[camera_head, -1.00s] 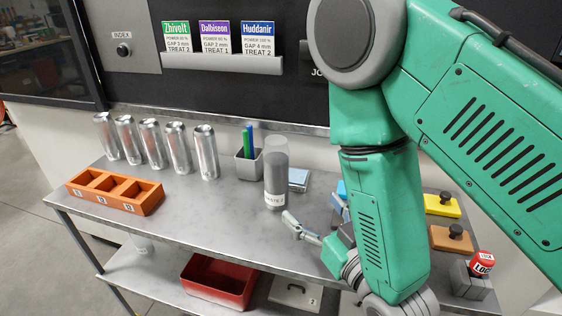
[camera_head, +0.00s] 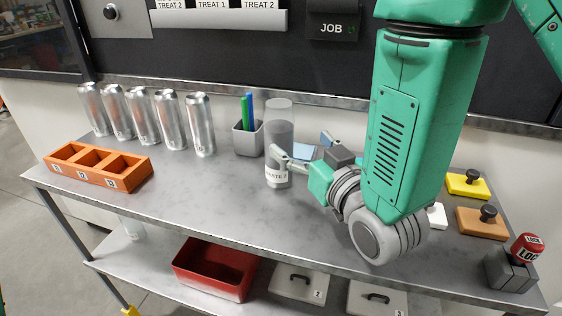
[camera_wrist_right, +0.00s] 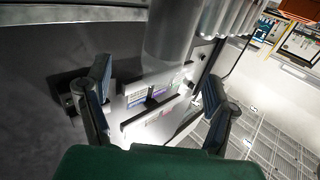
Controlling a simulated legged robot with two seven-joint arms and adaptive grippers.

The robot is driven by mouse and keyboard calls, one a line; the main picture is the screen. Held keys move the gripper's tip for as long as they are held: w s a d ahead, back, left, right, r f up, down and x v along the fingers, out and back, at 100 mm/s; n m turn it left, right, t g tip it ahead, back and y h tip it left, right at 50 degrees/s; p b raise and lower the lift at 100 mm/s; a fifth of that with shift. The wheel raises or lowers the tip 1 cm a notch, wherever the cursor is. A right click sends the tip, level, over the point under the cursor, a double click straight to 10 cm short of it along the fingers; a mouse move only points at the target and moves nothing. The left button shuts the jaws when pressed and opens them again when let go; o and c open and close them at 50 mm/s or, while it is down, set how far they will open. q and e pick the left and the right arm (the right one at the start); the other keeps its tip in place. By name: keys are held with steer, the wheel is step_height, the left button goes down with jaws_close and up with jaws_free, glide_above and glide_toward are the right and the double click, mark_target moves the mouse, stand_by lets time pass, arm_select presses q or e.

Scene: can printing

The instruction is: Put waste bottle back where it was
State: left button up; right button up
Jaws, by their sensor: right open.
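The waste bottle (camera_head: 280,135), a clear-walled cylinder with grey contents and a "WASTE 2" label, stands upright on the grey table, right of the pen cup. My right gripper (camera_head: 303,149) is open at its right front side, with one finger overlapping the bottle in the head view. In the right wrist view the bottle (camera_wrist_right: 172,38) appears as a grey cylinder beyond the open fingers (camera_wrist_right: 157,82). I cannot tell whether a finger touches it. My left gripper is not in view.
Several silver cans (camera_head: 170,120) and an orange rack (camera_head: 128,170) stand at the left. A pen cup (camera_head: 248,138) is close beside the bottle. Yellow (camera_head: 467,183) and orange (camera_head: 481,222) handled blocks lie at right. A red bin (camera_head: 213,270) sits on the lower shelf.

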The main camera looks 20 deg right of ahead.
mark_target(284, 132)
steer(key=shift+w+a+r+p, duration=0.1)
steer(key=shift+w+a+p, duration=0.1)
steer(key=shift+w, duration=0.4)
steer(key=shift+w+a+p, duration=0.1)
steer(key=shift+w+p, duration=0.05)
steer(key=shift+w, duration=0.4)
steer(key=shift+w+a, duration=0.45)
steer(key=shift+w, duration=0.15)
steer(key=w, duration=0.3)
steer(key=shift+w+a+r, duration=0.2)
steer(key=shift+w+a, duration=0.05)
steer(key=shift+a, duration=0.15)
steer(key=shift+w+d+f, duration=0.1)
steer(key=shift+w+d, duration=0.1)
steer(key=shift+w, duration=0.3)
steer(key=shift+d, duration=0.1)
